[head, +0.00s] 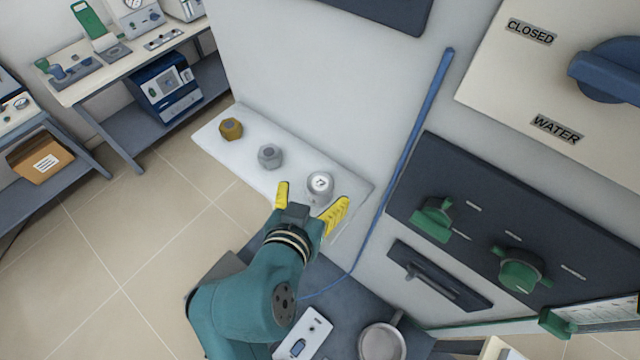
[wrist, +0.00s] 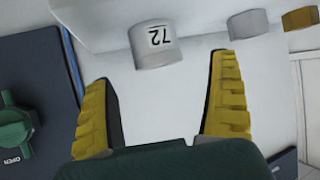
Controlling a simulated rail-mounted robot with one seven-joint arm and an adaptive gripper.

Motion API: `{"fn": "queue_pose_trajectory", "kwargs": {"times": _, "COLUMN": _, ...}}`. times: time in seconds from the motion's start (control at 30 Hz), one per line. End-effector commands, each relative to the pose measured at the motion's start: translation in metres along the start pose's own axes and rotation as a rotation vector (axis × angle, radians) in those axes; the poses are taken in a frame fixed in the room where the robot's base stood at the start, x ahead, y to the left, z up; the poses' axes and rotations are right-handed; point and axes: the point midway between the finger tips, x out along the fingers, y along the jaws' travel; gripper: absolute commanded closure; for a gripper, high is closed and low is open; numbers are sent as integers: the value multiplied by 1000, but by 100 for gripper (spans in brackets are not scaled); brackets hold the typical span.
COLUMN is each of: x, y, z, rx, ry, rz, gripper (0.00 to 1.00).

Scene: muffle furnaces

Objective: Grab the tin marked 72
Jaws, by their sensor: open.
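A grey hexagonal piece (head: 270,156) and a brown-yellow one (head: 231,129) stand left of the tin on the white shelf (head: 217,140). A blue pipe (head: 420,120) and a dark panel with green knobs (head: 470,235) are to the right. A metal pot (head: 382,342) stands below.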

Motion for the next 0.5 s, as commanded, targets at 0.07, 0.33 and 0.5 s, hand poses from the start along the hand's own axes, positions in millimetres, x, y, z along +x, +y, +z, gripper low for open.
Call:
{"fn": "queue_pose_trajectory", "kwargs": {"times": 0.07, "x": 8, "y": 1, "z": 1, "rx": 0, "ry": -3, "rz": 3, "gripper": 9}}
{"fn": "queue_pose_trajectory", "kwargs": {"times": 0.33, "x": 50, "y": 3, "z": 8, "rx": 1, "ry": 0, "rz": 2, "gripper": 9}}
{"fn": "queue_pose_trajectory", "kwargs": {"times": 0.5, "x": 54, "y": 3, "z": 10, "rx": 0, "ry": 0, "rz": 0, "gripper": 9}}
